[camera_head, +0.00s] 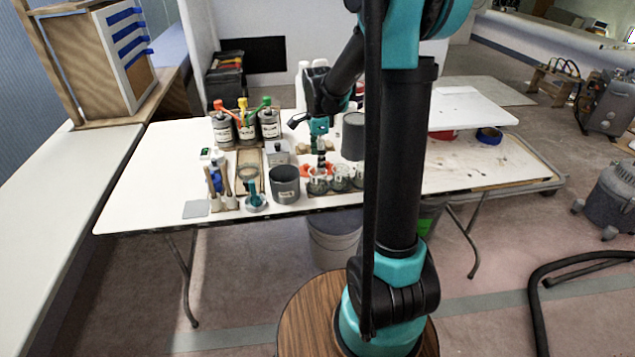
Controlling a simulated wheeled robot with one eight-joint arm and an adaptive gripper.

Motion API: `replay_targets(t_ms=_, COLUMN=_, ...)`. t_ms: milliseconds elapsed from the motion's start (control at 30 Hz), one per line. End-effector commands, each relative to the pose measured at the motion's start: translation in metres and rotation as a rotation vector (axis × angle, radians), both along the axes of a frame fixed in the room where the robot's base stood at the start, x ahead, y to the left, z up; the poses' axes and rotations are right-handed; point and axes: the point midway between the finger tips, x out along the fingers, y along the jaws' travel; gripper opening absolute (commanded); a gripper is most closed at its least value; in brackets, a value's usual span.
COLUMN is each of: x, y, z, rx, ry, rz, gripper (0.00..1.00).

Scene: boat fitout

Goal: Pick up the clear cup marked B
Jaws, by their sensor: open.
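Several small clear cups stand in a row along the front of the white table (140,190). One is at the left (317,186), one in the middle (340,182), and another is partly hidden at the right by my arm (358,178). Their letters are too small to read, so I cannot tell which is marked B. My gripper (321,160) is open and points down just above and behind the left and middle cups. Its fingers are small and partly blend with the things behind. I see nothing held in it.
A dark grey open container (285,188) stands left of the cups. An orange-red ring-shaped thing (305,170) lies behind them. Several cans with coloured tops (246,125) stand at the back left. A grey cylinder (353,137) is behind right. The table's left end is clear.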

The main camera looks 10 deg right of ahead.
Motion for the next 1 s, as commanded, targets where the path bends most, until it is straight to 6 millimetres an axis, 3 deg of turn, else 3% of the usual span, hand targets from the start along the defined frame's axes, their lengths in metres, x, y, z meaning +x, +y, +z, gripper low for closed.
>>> replay_targets(t_ms=100, x=0.000, y=0.000, z=-0.016, rx=0.000, ry=0.000, rz=0.000, gripper=0.73)
replay_targets(t_ms=367, x=-0.001, y=0.000, z=-0.032, rx=0.000, ry=0.000, rz=0.001, gripper=0.73)
replay_targets(t_ms=633, x=-0.002, y=0.000, z=-0.068, rx=0.000, ry=0.000, rz=0.001, gripper=0.73)
replay_targets(t_ms=1000, x=-0.003, y=0.000, z=-0.075, rx=0.000, ry=0.000, rz=0.001, gripper=0.71)
